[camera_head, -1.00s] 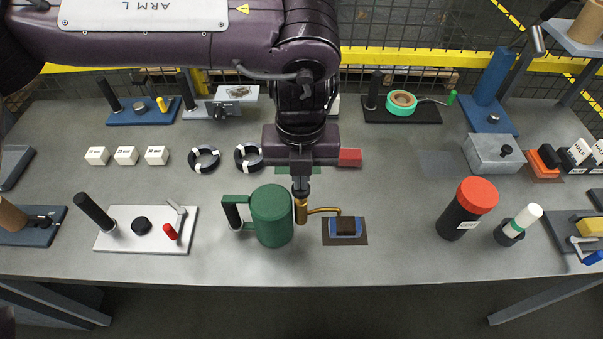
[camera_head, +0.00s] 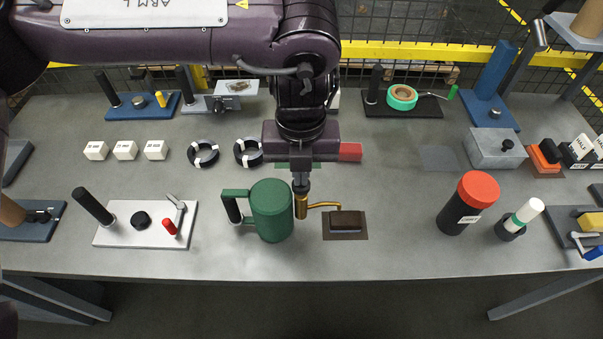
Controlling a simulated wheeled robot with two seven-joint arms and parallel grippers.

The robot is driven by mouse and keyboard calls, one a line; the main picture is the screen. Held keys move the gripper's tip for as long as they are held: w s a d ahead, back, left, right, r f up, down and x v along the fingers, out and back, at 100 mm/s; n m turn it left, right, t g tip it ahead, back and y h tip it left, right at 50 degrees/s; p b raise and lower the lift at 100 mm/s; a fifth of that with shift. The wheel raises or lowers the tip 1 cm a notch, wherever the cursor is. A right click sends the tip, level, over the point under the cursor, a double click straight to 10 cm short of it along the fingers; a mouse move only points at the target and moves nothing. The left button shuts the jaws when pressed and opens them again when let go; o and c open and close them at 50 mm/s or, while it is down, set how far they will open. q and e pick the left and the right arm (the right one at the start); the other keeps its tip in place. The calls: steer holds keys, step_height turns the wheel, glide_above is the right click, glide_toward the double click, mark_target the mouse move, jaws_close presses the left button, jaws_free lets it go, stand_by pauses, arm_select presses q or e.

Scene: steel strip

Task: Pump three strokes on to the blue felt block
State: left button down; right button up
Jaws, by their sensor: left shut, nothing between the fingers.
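A green oil can (camera_head: 271,211) with a side handle stands upright in the front middle of the bench. Its brass pump (camera_head: 301,207) is on the right side, and a brass spout (camera_head: 323,204) reaches right over the block. My right gripper is not in view.
A white-based fixture (camera_head: 118,238) with levers stands left of the can. A black jar with a red lid (camera_head: 478,190) stands to the right. Two black rings (camera_head: 204,153) lie behind. The bench between the mat and the jar is clear.

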arm_select(q)
steer(key=shift+s+f, duration=0.1)
steer(key=shift+f, duration=0.2)
steer(key=shift+r+p, duration=0.85)
steer(key=shift+r, duration=0.7)
step_height(320, 180, up, 7)
steer(key=p, duration=0.5)
steer(key=shift+p, duration=0.35)
